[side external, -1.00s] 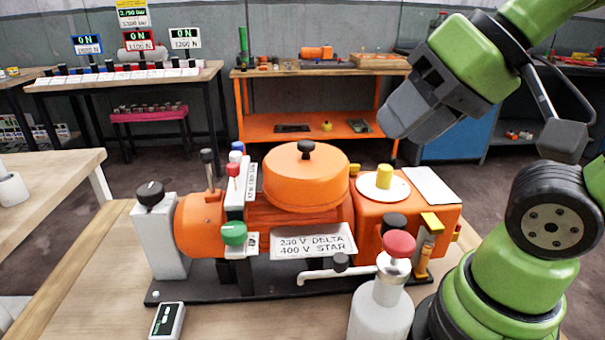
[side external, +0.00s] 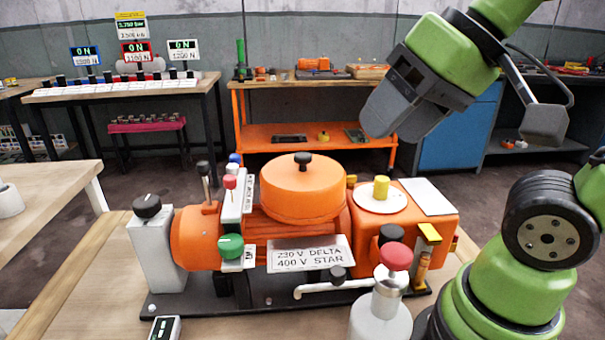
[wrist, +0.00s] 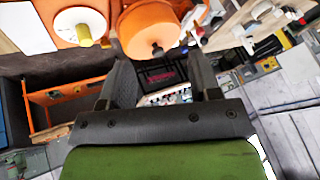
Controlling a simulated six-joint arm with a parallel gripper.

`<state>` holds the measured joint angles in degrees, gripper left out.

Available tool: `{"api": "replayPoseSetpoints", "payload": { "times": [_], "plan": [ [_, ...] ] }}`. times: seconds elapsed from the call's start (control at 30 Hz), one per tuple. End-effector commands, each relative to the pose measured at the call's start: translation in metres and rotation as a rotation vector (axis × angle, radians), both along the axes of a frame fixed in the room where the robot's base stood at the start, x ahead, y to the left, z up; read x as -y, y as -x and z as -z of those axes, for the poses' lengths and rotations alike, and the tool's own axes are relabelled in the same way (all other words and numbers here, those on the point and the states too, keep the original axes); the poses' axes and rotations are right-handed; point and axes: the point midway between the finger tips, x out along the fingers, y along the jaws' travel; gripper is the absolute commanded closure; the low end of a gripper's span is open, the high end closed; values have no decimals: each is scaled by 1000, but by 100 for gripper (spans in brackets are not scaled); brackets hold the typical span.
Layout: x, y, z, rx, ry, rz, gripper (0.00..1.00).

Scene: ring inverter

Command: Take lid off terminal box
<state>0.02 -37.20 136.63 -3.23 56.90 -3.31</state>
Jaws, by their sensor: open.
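The round orange lid (side external: 303,193) with a black knob (side external: 303,160) on top sits level on the orange motor's terminal box, above the rating plate (side external: 308,256). In the wrist view the lid (wrist: 148,30) is at the top centre, its knob (wrist: 157,50) beyond my fingers. My gripper (side external: 378,128) is in the air, tilted, above and to the right of the lid, touching nothing. The wrist view shows its two fingers (wrist: 160,68) apart with nothing between them.
Right of the lid is a white disc with a yellow knob (side external: 381,187). A bottle with a red top (side external: 395,257) stands in front. The air over the lid is clear.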

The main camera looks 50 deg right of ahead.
Motion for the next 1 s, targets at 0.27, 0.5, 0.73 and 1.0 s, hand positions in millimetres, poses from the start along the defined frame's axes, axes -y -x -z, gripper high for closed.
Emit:
{"api": "replayPoseSetpoints", "payload": {
  "times": [0.27, 0.5, 0.73, 1.0],
  "plan": [
    [12, -66, -27, -246, 149, -161, 43],
    [23, -121, -25, -442, 228, -259, 43],
    [28, -145, -17, -527, 247, -290, 43],
    [27, -146, 10, -539, 247, -294, 43]
  ]
}}
